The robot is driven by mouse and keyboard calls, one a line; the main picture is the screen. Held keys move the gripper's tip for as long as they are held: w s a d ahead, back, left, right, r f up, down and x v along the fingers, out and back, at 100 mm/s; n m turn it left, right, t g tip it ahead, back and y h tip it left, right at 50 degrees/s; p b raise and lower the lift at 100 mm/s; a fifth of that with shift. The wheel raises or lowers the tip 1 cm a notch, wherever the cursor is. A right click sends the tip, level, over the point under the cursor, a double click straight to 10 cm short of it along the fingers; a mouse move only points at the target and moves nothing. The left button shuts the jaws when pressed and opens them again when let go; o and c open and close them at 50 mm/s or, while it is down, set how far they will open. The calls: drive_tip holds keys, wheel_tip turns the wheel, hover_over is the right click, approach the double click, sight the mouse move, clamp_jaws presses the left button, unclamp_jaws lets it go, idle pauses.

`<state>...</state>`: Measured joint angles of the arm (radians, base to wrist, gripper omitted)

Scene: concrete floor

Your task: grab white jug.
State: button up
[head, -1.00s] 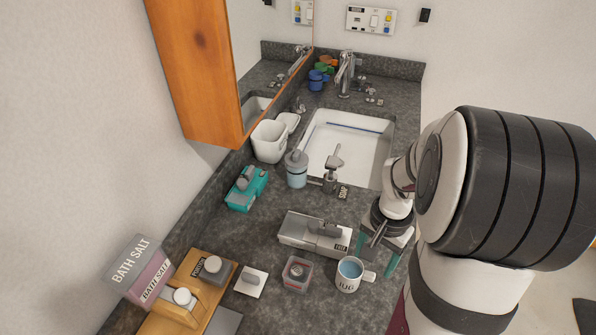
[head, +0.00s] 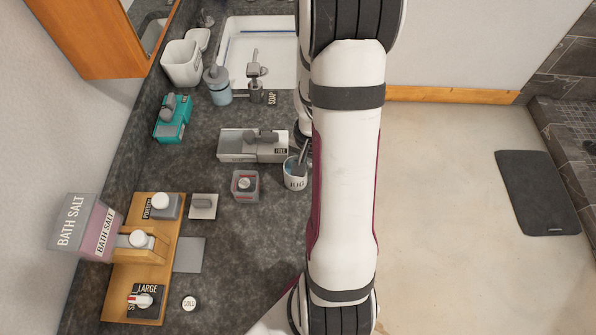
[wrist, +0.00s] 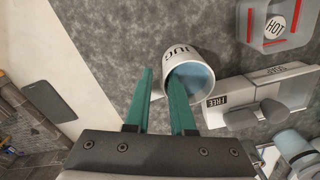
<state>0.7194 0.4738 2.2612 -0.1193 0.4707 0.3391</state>
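The white jug (head: 295,181), marked "JUG" and with blue inside, stands upright on the dark counter near its front edge. My arm partly covers it in the head view. In the wrist view the jug (wrist: 182,58) is just beyond my gripper (wrist: 160,74). The two green fingers are apart. The right finger overlaps the jug's rim and blue inside, and the left finger is outside the wall. A bit of white, probably the handle, shows between them. I cannot tell whether either finger touches the jug.
A grey box marked "FREE" (head: 236,146) and a clear box with a "HOT" knob (head: 245,186) stand close to the jug. A soap pump (head: 218,88), teal box (head: 172,122) and wooden tray (head: 121,282) are farther off.

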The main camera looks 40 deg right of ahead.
clamp_jaws()
idle(0.9)
